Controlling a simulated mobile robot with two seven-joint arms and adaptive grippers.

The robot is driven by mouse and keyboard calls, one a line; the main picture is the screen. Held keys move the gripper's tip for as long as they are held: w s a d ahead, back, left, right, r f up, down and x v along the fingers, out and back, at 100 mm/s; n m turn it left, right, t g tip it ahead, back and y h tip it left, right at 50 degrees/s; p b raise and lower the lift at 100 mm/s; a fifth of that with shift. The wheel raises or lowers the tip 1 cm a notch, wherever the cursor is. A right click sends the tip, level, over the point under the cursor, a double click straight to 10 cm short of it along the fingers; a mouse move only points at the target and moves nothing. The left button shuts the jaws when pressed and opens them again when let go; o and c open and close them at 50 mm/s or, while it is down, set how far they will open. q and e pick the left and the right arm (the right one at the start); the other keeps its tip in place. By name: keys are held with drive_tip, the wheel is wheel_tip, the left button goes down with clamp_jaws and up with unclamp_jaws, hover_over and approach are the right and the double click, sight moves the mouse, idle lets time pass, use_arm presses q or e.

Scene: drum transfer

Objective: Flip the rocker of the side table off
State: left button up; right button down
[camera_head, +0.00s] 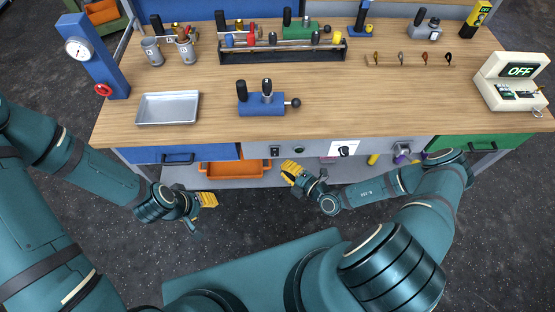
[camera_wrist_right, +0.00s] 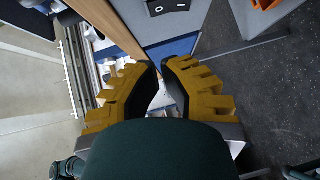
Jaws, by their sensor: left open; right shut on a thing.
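A black rocker switch (camera_head: 275,151) sits on the grey front panel (camera_head: 312,150) of the wooden-topped table; which way it is tipped is too small to tell. In the right wrist view a black rocker (camera_wrist_right: 168,5) with white marks shows at the top edge, beyond the fingertips. My right gripper (camera_head: 289,172) is in front of and just below the panel, apart from the rocker. Its yellow fingers (camera_wrist_right: 161,72) are drawn close together; the thing between them cannot be made out. My left gripper (camera_head: 207,200) is open and empty, low in front of the blue drawer.
A blue drawer (camera_head: 178,155), an orange bin (camera_head: 232,169) and a green drawer (camera_head: 482,143) are along the front. On top stand a metal tray (camera_head: 168,108), a blue fixture (camera_head: 262,103) and a box reading OFF (camera_head: 512,84).

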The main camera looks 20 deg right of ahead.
drive_tip(key=v, duration=0.5)
drive_tip(key=shift+s+d+f, duration=0.15)
drive_tip(key=shift+s+d, duration=0.05)
drive_tip(key=shift+d, duration=0.05)
drive_tip(key=s+a+r+n+g+b, duration=0.1)
drive_tip(key=s+a+n+g, duration=0.65)
drive_tip(key=n, duration=0.75)
drive_tip(key=s+a+r+n+g+b, duration=0.1)
drive_tip(key=s+a+n+g, duration=0.3)
drive_tip(key=n+g, duration=0.85)
drive_tip(key=w+r+n+t+h, duration=0.2)
drive_tip(key=w+n+t, duration=0.1)
drive_tip(key=n, duration=0.7)
drive_tip(key=w+d+r+n+t+h+b, duration=0.1)
drive_tip(key=w+r+n+t+h, duration=0.1)
drive_tip(key=n, duration=0.8)
drive_tip(key=w+r+t, duration=0.1)
drive_tip(key=t, duration=0.1)
drive_tip(key=shift+w+t, duration=0.25)
drive_tip(key=shift+t, duration=0.05)
